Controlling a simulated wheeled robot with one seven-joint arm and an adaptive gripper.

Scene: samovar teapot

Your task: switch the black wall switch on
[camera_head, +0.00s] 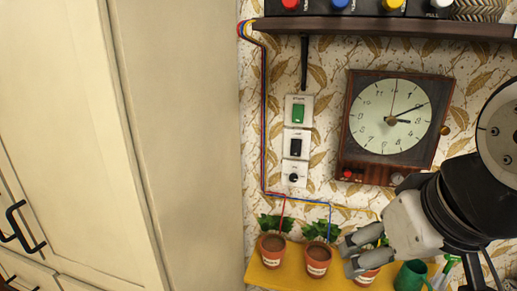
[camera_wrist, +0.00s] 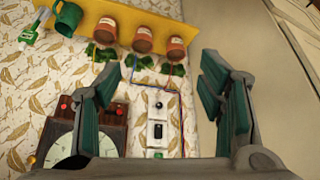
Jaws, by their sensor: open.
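The black wall switch (camera_head: 296,145) sits in the middle plate of a vertical panel on the wall, below a green switch (camera_head: 298,113) and above a black round knob (camera_head: 293,178). In the wrist view, which is upside down, the black switch (camera_wrist: 158,131) shows between my fingers with the knob plate above it. My gripper (camera_head: 350,255) is open and empty in the head view, below and right of the panel, in front of the potted plants. The wrist view also shows my gripper's (camera_wrist: 160,90) spread fingers. The gripper is apart from the switch.
A wooden clock (camera_head: 393,120) hangs right of the panel. A dark shelf (camera_head: 385,27) with coloured knobs is above. Potted plants (camera_head: 272,247) and a green mug (camera_head: 411,276) stand on a yellow shelf (camera_head: 290,281) below. A cream cabinet (camera_head: 70,120) is at left. Coloured wires run beside the panel.

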